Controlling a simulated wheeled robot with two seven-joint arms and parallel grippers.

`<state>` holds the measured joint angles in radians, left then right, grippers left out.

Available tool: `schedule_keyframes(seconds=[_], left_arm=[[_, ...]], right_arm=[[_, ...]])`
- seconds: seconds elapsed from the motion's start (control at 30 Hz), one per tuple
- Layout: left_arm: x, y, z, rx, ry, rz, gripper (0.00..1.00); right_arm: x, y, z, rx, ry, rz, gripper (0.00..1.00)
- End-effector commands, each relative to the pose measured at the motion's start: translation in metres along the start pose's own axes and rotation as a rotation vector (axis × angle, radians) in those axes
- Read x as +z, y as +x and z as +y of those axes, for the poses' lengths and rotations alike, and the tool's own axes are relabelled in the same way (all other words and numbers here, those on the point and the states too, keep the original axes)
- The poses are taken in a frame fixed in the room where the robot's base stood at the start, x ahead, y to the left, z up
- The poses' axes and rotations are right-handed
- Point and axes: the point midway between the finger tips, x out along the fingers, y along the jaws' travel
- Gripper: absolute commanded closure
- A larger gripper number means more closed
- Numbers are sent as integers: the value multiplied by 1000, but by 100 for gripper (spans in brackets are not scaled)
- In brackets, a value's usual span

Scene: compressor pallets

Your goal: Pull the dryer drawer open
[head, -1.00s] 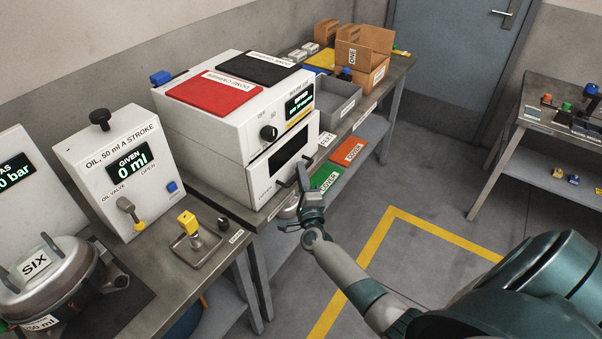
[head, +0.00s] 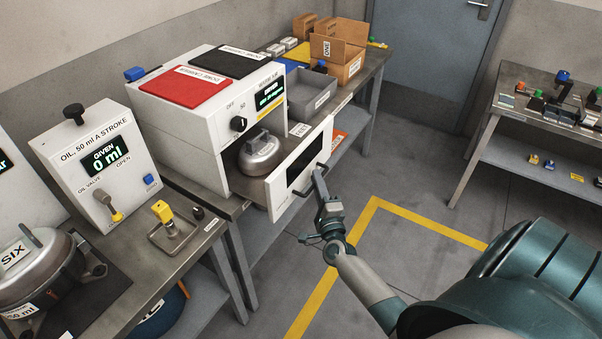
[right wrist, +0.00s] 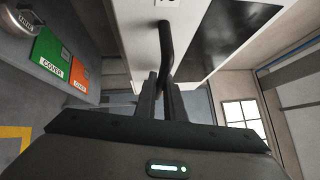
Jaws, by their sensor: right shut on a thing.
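The dryer (head: 190,115) is a white box on the bench, with a red and a black panel on top and a dark knob in front. Its drawer (head: 283,203) stands well out from the body, and a silver round pot (head: 260,157) shows behind the drawer front. My right gripper (head: 318,178) is shut on the drawer's dark bar handle (head: 309,182). In the right wrist view the fingers (right wrist: 168,98) close around the handle (right wrist: 166,50), beside the white drawer front. My left gripper is not in view.
The oil dispenser (head: 98,165) and a silver vessel marked SIX (head: 40,265) are at the left. A grey tray (head: 312,93) and cardboard boxes (head: 336,50) stand beyond the dryer. Open floor (head: 410,180) lies right of the drawer. Another table (head: 540,125) stands at far right.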

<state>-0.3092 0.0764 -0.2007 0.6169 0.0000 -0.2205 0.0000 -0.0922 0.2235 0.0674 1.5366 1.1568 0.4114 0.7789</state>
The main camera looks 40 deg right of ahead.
Motion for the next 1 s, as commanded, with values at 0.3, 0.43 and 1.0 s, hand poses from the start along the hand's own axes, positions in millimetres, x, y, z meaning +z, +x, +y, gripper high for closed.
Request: schedule_keyframes(seconds=[0.3, 0.43, 1.0], left_arm=[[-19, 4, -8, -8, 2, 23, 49], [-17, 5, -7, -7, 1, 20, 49], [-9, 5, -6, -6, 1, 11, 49]], right_arm=[[-52, -53, -12, 4, -3, -1, 100], [-63, -64, -16, 3, -1, -1, 100], [-71, -72, -19, 3, 1, -1, 84]])
